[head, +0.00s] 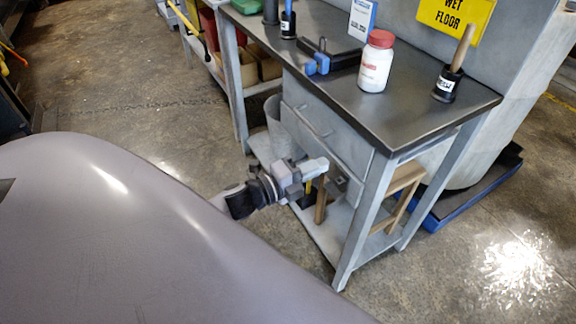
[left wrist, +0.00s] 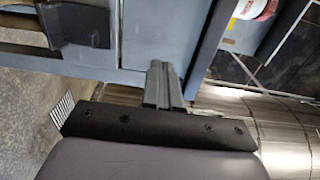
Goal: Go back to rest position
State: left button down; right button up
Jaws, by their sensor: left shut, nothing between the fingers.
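My left gripper (head: 318,168) reaches out past my grey body in the head view, in front of the workbench (head: 435,112) near its drawers. In the left wrist view the left gripper's fingers (left wrist: 163,85) are together, with nothing between them. They point toward the bench's grey front; whether they touch it I cannot tell. My right gripper does not show in either view.
On the bench top stand a white bottle with a red cap (head: 376,62), a blue clamp (head: 320,62) and a black brush holder (head: 446,84). A grey bucket (head: 283,128) stands on the lower shelf. Open concrete floor (head: 130,85) lies to the left.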

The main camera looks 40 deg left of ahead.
pick_arm(q)
jog(key=v, duration=0.6)
jog(key=shift+s, duration=0.2)
jog(key=s+d+f+n+g+y+p, duration=0.2)
jog(key=s+d+n+g+p, duration=0.1)
jog(key=s+n, duration=0.4)
jog(key=s+d+f+n+g+y+p, duration=0.2)
jog(key=s+d+n+p, duration=0.3)
jog(key=n, duration=0.8)
jog(key=shift+s+f+g+y, duration=0.4)
jog(key=shift+s+f+g, duration=0.25)
jog(key=shift+s, duration=0.3)
